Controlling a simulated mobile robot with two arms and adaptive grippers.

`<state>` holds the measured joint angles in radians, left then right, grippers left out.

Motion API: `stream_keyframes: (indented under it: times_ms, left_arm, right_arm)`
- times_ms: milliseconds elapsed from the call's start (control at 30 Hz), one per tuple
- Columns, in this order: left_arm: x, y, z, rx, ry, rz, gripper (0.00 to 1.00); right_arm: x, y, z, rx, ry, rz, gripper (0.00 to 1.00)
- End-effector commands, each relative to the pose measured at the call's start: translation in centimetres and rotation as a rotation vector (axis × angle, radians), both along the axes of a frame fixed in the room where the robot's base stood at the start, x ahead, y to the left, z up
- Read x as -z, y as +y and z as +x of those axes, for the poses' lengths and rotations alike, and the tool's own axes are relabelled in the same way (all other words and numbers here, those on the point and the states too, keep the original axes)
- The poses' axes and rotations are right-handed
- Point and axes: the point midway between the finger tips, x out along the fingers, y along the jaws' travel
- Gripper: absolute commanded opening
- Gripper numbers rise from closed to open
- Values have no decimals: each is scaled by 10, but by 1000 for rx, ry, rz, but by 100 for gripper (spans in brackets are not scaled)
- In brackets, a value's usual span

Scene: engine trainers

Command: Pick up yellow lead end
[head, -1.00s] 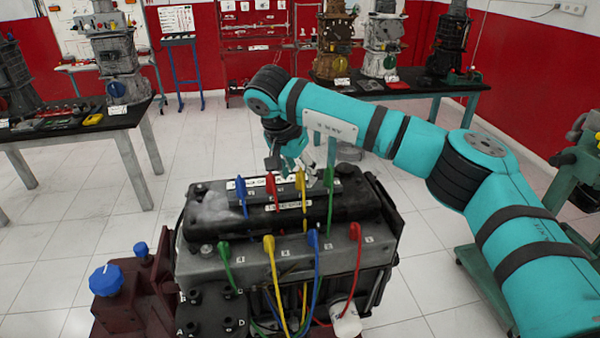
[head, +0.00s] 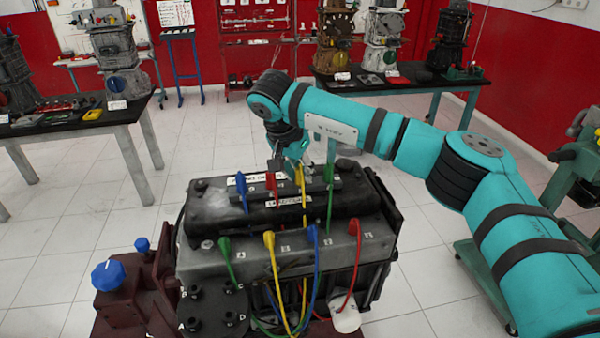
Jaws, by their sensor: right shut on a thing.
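The yellow lead end (head: 301,181) stands in the back row on top of the black engine cover, between a red lead end (head: 271,184) and a green lead end (head: 331,183). My right gripper (head: 299,168) is shut on the top of this yellow lead end, and its fingers are small and partly hidden. A second yellow lead end (head: 269,242) is in the front row, with its yellow lead running down the engine's front. My left gripper is not in view.
The engine (head: 210,258) carries blue, red and green lead ends close around the yellow one. A dark red stand with a blue knob (head: 107,276) is at lower left. Tables with other engine trainers stand behind. Tiled floor between is free.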

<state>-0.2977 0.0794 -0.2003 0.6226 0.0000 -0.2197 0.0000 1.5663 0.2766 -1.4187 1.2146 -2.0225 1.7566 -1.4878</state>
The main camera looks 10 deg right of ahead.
Motion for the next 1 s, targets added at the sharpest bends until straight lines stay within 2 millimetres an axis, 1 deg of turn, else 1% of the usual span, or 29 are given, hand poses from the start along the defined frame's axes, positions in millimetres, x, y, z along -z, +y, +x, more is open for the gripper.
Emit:
stream_keyframes:
  times_ms: [167, 267, 400, 433, 567, 800, 900, 1000]
  left_arm:
    - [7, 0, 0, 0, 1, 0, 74]
    - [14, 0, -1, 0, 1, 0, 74]
    - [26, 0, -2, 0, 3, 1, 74]
    - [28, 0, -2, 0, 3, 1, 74]
    - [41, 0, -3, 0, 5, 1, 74]
    - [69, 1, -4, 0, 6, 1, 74]
    - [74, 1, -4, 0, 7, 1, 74]
    - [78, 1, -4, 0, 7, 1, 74]
  right_arm:
    - [-8, 0, 1, 1, -3, -1, 0]
    - [-17, 0, 1, 2, -5, 1, 0]
    - [-35, 0, 0, 0, -6, 0, 0]
    - [-33, 2, -6, -4, -3, 0, 0]
    - [-34, 6, -32, -5, -4, -2, 0]
    - [-40, 17, -96, -6, -6, -1, 0]
    - [-45, 21, -118, -4, -8, -2, 0]
    - [-47, 24, -136, -3, -6, -3, 0]
